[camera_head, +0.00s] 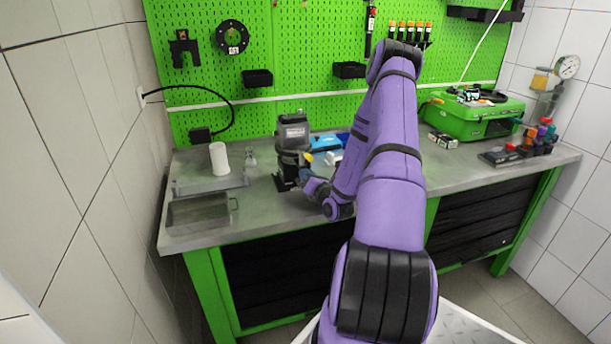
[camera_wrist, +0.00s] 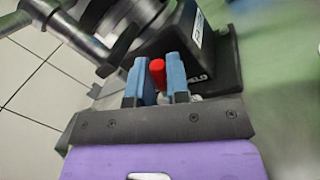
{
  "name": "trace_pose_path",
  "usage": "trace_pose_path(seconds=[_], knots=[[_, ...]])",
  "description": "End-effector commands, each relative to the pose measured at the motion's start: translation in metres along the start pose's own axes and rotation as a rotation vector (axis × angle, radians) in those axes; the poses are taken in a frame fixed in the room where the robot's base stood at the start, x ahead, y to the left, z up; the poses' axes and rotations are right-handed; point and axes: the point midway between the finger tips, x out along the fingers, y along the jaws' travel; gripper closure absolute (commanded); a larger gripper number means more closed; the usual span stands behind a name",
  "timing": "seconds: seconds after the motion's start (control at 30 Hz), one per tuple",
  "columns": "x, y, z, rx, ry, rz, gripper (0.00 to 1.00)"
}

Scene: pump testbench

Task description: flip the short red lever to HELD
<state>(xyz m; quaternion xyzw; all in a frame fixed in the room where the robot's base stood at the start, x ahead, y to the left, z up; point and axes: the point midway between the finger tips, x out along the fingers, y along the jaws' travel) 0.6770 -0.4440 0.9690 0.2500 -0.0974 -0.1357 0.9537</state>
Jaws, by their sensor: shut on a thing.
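The short red lever (camera_wrist: 158,72) stands between the two blue fingertips of my gripper (camera_wrist: 157,80) in the wrist view, and the fingers are shut on it. The lever is on the dark base of the pump (camera_wrist: 215,50), where part of a white marking ending in "ELD" shows beside the right finger. In the head view the grey and black pump (camera_head: 293,137) stands on the bench, left of my purple arm. My gripper is at the pump's right side there, and the lever is hidden in that view.
The grey bench (camera_head: 262,215) holds a metal tray (camera_head: 198,209) and a white cylinder (camera_head: 219,158) left of the pump. Blue and white items (camera_head: 325,143) lie close behind my gripper. A green case (camera_head: 474,117) stands at the right. A green pegboard (camera_head: 300,60) rises behind.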

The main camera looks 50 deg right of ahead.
Motion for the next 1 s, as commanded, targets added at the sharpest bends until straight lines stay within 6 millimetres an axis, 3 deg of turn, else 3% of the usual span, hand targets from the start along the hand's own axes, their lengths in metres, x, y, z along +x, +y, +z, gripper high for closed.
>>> trace_pose_path(seconds=[0.57, 0.6, 0.67, 1.0], knots=[[-0.0008, -0.0021, -0.0002, 0.037, -0.009, -0.001, 1.0], [-0.0008, -0.0021, -0.0002, 0.037, -0.009, -0.001, 0.74], [-0.0008, -0.0021, -0.0002, 0.037, -0.009, -0.001, 0.61], [-0.0031, -0.0021, -0.0004, 0.037, -0.009, -0.001, 0.58]])
